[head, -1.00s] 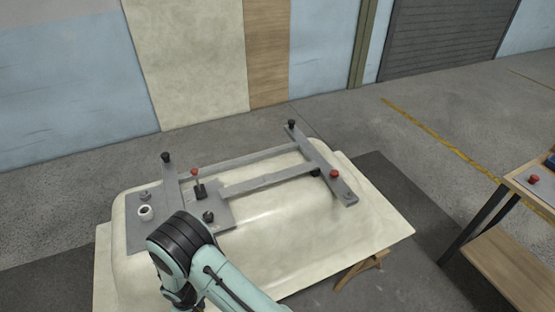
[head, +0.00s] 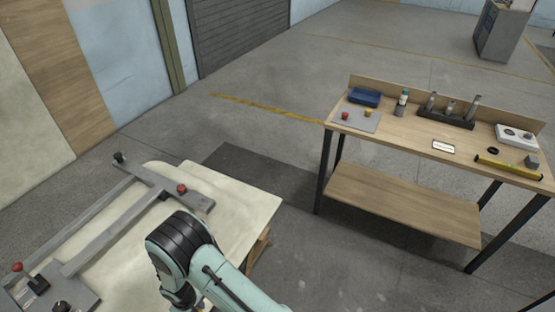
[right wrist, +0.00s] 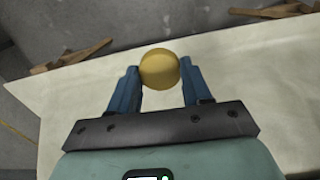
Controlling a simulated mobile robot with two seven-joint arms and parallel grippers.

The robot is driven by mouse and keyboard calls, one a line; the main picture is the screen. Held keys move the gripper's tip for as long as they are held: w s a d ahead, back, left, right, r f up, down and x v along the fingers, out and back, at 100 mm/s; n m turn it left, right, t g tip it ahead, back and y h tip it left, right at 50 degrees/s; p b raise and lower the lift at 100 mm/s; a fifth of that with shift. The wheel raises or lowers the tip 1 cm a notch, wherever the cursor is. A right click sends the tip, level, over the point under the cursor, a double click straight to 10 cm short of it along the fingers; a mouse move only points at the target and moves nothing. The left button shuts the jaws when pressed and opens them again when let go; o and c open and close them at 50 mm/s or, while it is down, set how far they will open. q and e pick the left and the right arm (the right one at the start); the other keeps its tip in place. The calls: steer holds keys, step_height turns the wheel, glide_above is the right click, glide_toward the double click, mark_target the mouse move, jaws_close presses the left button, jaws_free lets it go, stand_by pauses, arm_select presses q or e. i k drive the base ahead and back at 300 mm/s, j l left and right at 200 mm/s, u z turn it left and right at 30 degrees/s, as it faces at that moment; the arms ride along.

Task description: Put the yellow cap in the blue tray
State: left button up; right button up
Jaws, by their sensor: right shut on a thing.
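My right gripper (right wrist: 160,82) is shut on a round yellow cap (right wrist: 159,69), seen in the right wrist view between its two blue fingers, above the pale shell's flat edge. In the head view my right arm reaches over the shell, and the held cap is hidden there. The blue tray (head: 364,97) stands at the back left of the wooden workbench (head: 415,137), well away from the gripper. My left gripper is not in view.
The pale bathtub shell (head: 235,205) with a grey frame (head: 125,220) and red knobs is at lower left. Bare floor separates it from the bench. A red knob (head: 345,115), a bottle (head: 402,103) and a dark tool rack (head: 446,115) are near the tray.

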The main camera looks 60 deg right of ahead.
mark_target(363, 102)
steer(key=l+z, duration=0.35)
steer(key=i+l+z, duration=0.15)
steer(key=l+z, duration=0.25)
steer(key=i+l+z, duration=0.15)
steer(key=l, duration=0.15)
steer(key=l+z, duration=0.1)
steer(key=l, duration=0.2)
steer(key=i+l+z, duration=0.15)
steer(key=i+l, duration=0.15)
steer(key=l, duration=0.2)
steer(key=i+l, duration=0.2)
steer(key=l, duration=0.15)
steer(key=i+l, duration=0.15)
steer(key=l, duration=0.2)
steer(key=z, duration=0.05)
